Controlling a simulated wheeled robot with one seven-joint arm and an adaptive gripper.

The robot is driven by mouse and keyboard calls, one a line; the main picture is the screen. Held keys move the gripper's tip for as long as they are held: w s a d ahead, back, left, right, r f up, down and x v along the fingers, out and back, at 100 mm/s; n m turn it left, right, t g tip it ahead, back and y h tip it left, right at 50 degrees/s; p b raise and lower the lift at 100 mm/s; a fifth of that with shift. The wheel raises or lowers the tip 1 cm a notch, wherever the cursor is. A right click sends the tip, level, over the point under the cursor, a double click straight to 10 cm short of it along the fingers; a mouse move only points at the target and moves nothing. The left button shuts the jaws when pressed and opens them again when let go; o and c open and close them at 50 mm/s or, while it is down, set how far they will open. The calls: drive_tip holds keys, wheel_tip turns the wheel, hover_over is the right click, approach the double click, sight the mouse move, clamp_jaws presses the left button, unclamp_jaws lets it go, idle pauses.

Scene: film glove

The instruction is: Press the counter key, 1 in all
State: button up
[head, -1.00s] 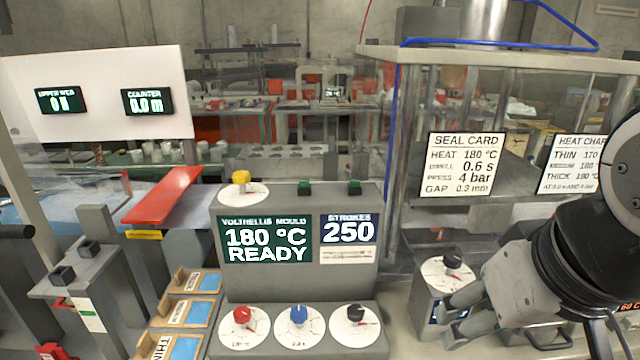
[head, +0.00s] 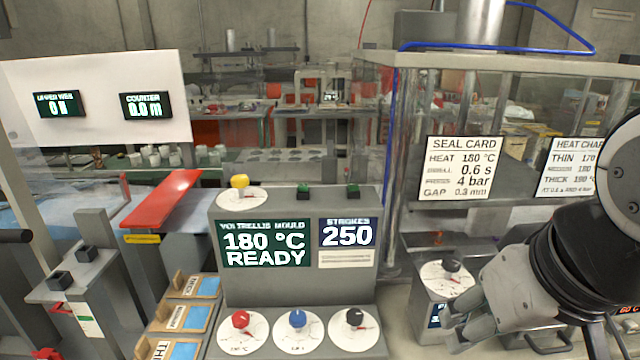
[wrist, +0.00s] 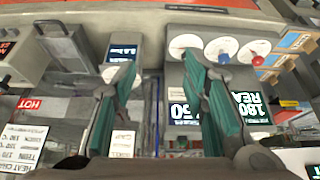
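The counter display (head: 146,106) on the white panel at upper left reads 0.0 m. No key in view carries a readable counter label. Two black square keys, a front one (head: 61,280) and a rear one (head: 87,252), sit on the grey post at left. Two dark green keys, one at left (head: 303,190) and one at right (head: 352,190), sit on top of the mould console. My gripper (head: 447,325) is at lower right, beside the small dial pedestal and far from these keys. In the wrist view its fingers (wrist: 160,66) are spread with nothing held between them.
The grey console (head: 290,285) with red, blue and black dials stands centre front. A small pedestal with a black knob (head: 451,265) is close to my gripper. A red slanted plate (head: 163,198) and a card rack (head: 180,318) lie between console and left post.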

clamp_jaws()
idle(1.1)
